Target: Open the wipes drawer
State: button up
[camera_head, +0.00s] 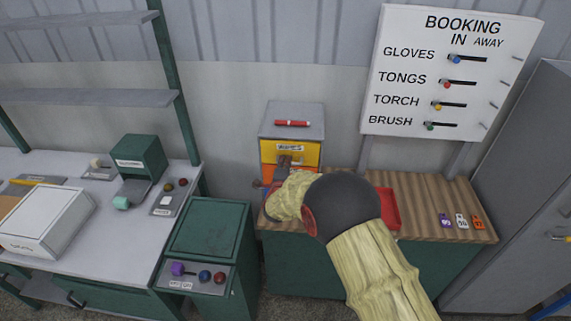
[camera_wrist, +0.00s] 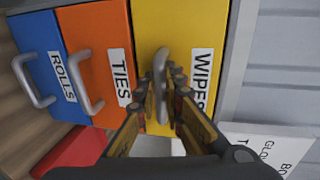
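The wipes drawer (camera_head: 308,153) is the yellow top drawer of a small grey cabinet (camera_head: 291,112), and looks shut. In the wrist view the yellow front (camera_wrist: 190,20) fills the middle, with a "WIPES" label and a grey bar handle (camera_wrist: 161,75). My gripper (camera_wrist: 162,82) is at this handle, one finger on each side of it. The fingers look apart, with the handle between them; I cannot tell whether either touches it. In the head view my gripper (camera_head: 283,170) is small and partly hidden by my arm, before the drawers.
The orange ties drawer (camera_wrist: 93,40) and blue rolls drawer (camera_wrist: 45,60), each with a bar handle, lie below the wipes drawer. A red marker (camera_head: 292,123) lies on the cabinet. A red tray (camera_head: 389,208) is on the wooden counter (camera_head: 430,185), and a booking board (camera_head: 450,70) hangs behind.

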grip_shut()
dwell(0.3)
jog(key=f+b+v, duration=0.1)
jog(key=b+v, duration=0.1)
jog(key=v, duration=0.6)
jog(key=f+b+v, duration=0.2)
jog(key=b+v, duration=0.1)
jog(key=v, duration=0.5)
jog(key=shift+s+f, duration=0.25)
jog(key=shift+s, duration=0.4)
jog(key=shift+o, duration=1.9)
grip_release()
jog(key=v, duration=1.2)
